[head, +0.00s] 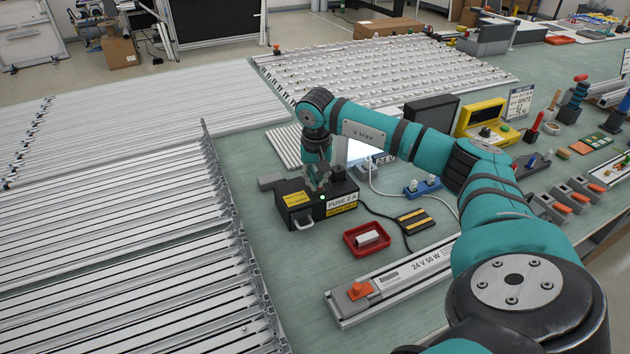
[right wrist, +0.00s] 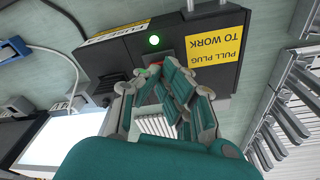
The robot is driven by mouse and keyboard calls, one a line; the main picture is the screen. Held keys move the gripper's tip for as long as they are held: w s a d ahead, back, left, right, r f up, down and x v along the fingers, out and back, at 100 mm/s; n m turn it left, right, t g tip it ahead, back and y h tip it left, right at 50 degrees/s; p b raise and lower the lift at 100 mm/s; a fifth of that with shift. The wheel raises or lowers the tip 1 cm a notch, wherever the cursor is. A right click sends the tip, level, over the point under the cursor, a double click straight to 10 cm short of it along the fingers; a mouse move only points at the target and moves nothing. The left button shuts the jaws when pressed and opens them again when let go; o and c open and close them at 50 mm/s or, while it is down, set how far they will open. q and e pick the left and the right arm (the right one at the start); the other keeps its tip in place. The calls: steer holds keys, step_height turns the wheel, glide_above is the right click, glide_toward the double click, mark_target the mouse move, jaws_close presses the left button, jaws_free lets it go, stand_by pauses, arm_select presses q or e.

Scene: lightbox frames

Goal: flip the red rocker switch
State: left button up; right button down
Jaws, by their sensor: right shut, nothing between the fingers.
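A black box (head: 318,212) with yellow labels and a "FUSE 2 A" label stands on the green bench. Its small green lamp (right wrist: 153,40) is lit. My right gripper (head: 320,186) points down at the top of this box, shut and empty. In the right wrist view its fingertips (right wrist: 162,72) are at the box top, close beside the lamp. A small bit of red shows by the fingertips there and may be the rocker switch; the fingers hide most of it. I cannot tell its position or whether the fingers touch it. My left gripper is not in view.
A red tray (head: 350,247) with a white block stands in front of the box. A lamp bar (head: 400,278) marked "24 V 50 W" lies nearer. A black cable runs right of the box. Long metal profiles (head: 120,235) fill the left.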

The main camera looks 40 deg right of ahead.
steer(key=shift+r, duration=0.1)
steer(key=shift+r+p, duration=2.55)
steer(key=shift+r, duration=0.95)
steer(key=shift+f, duration=0.1)
